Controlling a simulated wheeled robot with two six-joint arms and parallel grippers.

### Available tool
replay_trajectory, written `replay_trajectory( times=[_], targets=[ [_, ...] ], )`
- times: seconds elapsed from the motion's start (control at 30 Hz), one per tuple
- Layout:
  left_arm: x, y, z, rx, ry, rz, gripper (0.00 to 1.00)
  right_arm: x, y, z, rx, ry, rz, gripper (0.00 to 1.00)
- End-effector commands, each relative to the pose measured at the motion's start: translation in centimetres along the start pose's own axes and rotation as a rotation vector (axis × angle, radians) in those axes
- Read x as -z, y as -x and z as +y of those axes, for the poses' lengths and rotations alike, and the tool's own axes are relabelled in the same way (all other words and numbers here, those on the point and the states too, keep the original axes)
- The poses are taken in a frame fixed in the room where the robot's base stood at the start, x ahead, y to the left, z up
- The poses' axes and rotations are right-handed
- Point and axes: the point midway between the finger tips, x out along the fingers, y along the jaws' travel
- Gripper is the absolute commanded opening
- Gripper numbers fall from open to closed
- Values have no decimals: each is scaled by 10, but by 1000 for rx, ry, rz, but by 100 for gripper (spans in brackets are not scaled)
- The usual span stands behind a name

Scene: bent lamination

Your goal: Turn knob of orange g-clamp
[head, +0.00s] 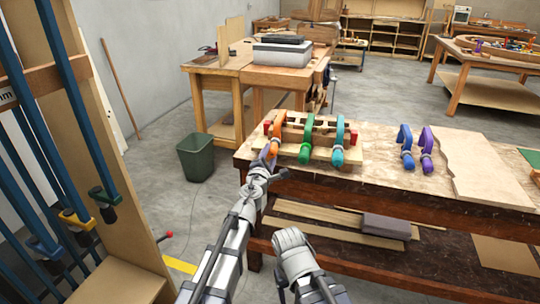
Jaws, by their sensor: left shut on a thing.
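The orange g-clamp (274,138) is at the left end of a bent wooden lamination (308,128) on the workbench. My left gripper (268,163) is at the lower end of this clamp, over the bench's front left corner. It is shut on the clamp's knob, which the fingers mostly hide. A green g-clamp (306,140) and a teal g-clamp (338,142) sit on the same lamination to the right. Part of my right arm shows at the lower middle, in front of the bench; its gripper is not visible.
Blue and purple clamps (426,148) and a pale board (470,168) lie farther right on the workbench (385,175). A green bin (196,158) stands on the floor to the left. A rack of long blue clamps (66,75) fills the left side.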

Motion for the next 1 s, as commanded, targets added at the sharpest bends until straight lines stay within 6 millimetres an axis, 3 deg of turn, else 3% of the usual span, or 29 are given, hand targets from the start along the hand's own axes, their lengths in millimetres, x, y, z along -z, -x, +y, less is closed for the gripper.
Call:
replay_trajectory(
  times=[1.0],
  targets=[
    [-1, 1, 1, 4, -965, 5, 0, 0, 3, 0, 0, 0, 0, 66]
  ],
)
